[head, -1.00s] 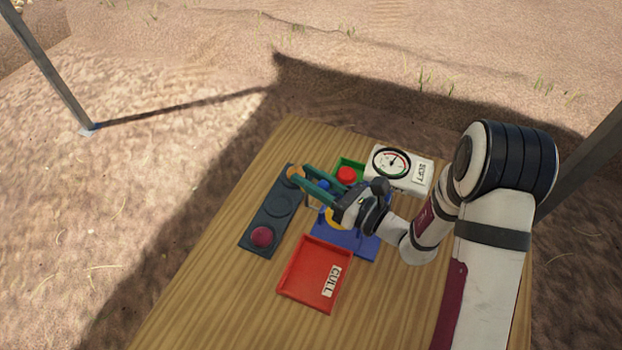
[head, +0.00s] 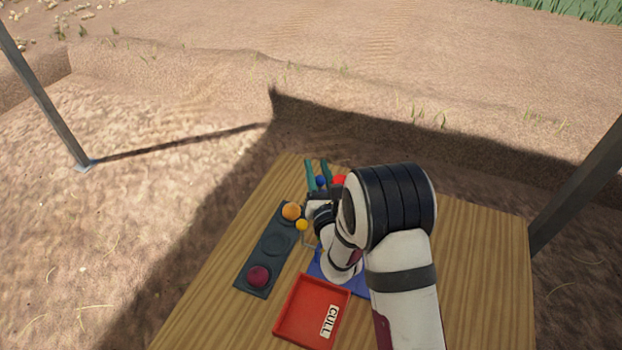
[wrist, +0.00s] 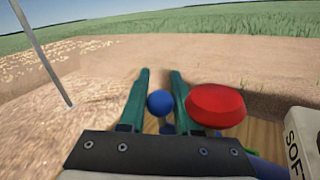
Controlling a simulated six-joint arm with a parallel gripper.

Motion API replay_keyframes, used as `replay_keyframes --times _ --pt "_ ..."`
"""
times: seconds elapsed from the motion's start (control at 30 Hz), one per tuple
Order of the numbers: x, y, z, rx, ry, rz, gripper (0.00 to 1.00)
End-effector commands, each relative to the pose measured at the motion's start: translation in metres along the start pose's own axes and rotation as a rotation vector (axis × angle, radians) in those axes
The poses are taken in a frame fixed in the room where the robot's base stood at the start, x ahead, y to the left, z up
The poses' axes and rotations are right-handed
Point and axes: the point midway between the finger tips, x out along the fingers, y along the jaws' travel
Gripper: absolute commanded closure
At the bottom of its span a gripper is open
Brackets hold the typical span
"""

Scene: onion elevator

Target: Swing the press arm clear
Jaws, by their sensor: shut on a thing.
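My gripper (head: 316,165) points away from me at the far part of the table, its two teal fingers on either side of a round blue knob (head: 320,181). In the wrist view the same knob (wrist: 160,103) sits between the fingers (wrist: 160,75), which are shut on it. A thin stem shows below the knob. I cannot make out the press arm's full length, as my arm covers much of it. A blue base (head: 325,268) shows partly to the left of my arm. A yellow rounded piece (head: 302,225) shows beside my wrist.
A dark tray (head: 278,245) holds an orange ball (head: 291,211) and a dark red ball (head: 258,276). A red CULL tray (head: 285,325) lies in front. A red domed piece (wrist: 217,105) is right of the fingers; a white SOFT box (wrist: 303,135) is farther right.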

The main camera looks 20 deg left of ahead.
Motion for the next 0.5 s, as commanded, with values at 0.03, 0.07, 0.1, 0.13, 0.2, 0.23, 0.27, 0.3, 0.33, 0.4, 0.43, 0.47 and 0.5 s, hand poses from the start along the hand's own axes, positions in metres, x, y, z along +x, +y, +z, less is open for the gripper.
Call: replay_keyframes --times 0.03,0.07,0.1,0.13,0.2,0.23,0.27,0.3,0.33,0.4,0.43,0.47,0.5 --pt "0.003 0.0 0.0 -0.001 -0.002 -0.013 1.0" --pt "0.004 -0.002 0.0 -0.001 -0.005 -0.026 1.0" --pt "0.006 -0.004 0.001 -0.001 -0.008 -0.04 1.0" --pt "0.007 -0.005 0.001 -0.001 -0.009 -0.049 1.0" --pt "0.009 -0.007 0.001 -0.001 -0.011 -0.067 1.0" --pt "0.01 -0.008 0.001 -0.001 -0.013 -0.073 1.0" --pt "0.011 -0.009 0.001 -0.001 -0.014 -0.079 1.0" --pt "0.011 -0.009 0.001 -0.001 -0.016 -0.085 1.0" --pt "0.012 -0.01 0.001 -0.001 -0.016 -0.088 1.0" --pt "0.012 -0.011 0.002 -0.001 -0.018 -0.095 1.0" --pt "0.013 -0.011 0.002 -0.001 -0.018 -0.097 1.0" --pt "0.013 -0.011 0.002 -0.001 -0.018 -0.098 1.0" --pt "0.013 -0.011 0.002 -0.001 -0.018 -0.099 1.0"
